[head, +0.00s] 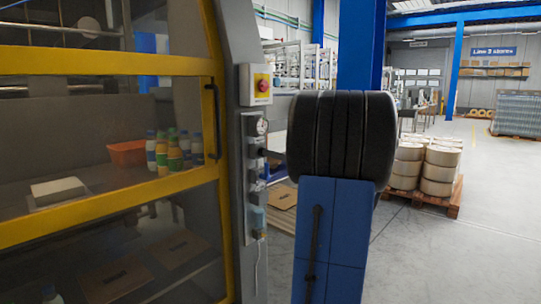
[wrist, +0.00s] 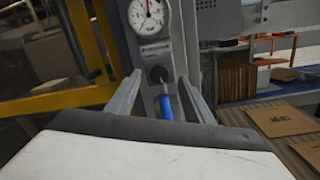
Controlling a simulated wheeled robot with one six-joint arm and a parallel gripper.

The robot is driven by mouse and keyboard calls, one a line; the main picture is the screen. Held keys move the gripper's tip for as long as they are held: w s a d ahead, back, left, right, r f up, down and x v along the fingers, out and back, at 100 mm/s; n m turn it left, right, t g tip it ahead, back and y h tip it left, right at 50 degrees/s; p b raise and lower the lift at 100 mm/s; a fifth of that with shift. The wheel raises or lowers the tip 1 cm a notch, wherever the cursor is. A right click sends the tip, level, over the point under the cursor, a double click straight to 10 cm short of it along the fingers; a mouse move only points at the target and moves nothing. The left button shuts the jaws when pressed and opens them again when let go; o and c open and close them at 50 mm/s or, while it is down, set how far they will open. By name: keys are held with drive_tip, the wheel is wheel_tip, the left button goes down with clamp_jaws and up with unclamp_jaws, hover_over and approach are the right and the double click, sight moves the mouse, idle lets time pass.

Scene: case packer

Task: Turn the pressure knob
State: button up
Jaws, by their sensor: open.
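A round pressure gauge with a white dial (wrist: 147,15) is at the top of the wrist view, on a grey panel. Below it a dark round knob (wrist: 157,75) shows between the fingers, with a blue cylindrical part (wrist: 166,106) under it. My gripper (wrist: 160,76) is open, one finger on each side of the knob in the picture; I cannot tell whether either touches it. In the head view the gauge (head: 262,127) is on the machine's side panel (head: 250,180), with dark fittings below it.
A red and yellow switch (head: 262,85) is above the gauge. The yellow-framed machine door (head: 110,62) with a dark handle (head: 213,120) stands to the left. A pallet (head: 430,200) with round drums is at the right. Flat cardboard (wrist: 283,120) lies right of the panel.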

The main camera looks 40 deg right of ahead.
drive_tip(key=s+d, duration=0.1)
drive_tip(key=s, duration=1.3)
drive_tip(key=shift+d+f, duration=0.2)
drive_tip(key=shift+f, duration=0.2)
drive_tip(key=w+a+f+n+g+y, duration=0.1)
drive_tip(key=a+f+n+g+y, duration=0.25)
drive_tip(key=a, duration=0.65)
drive_tip(key=w+a+f+n+g, duration=0.2)
drive_tip(key=a+f+n+g, duration=0.3)
drive_tip(key=a, duration=0.6)
drive_tip(key=w+a+f+n+g+y, duration=0.1)
drive_tip(key=a+f+n, duration=0.1)
drive_tip(key=a+n, duration=0.6)
drive_tip(key=s+a+f+n+g+h, duration=0.1)
drive_tip(key=s+a+f+n+g, duration=0.4)
drive_tip(key=a, duration=0.7)
drive_tip(key=s+a+f+n+h, duration=0.2)
drive_tip(key=s+f+n+h, duration=0.3)
drive_tip(key=s+n, duration=0.6)
drive_tip(key=f+n+t, duration=0.1)
drive_tip(key=f+n, duration=0.1)
drive_tip(key=n, duration=0.4)
drive_tip(key=shift+s+a, duration=0.2)
drive_tip(key=shift+s, duration=0.05)
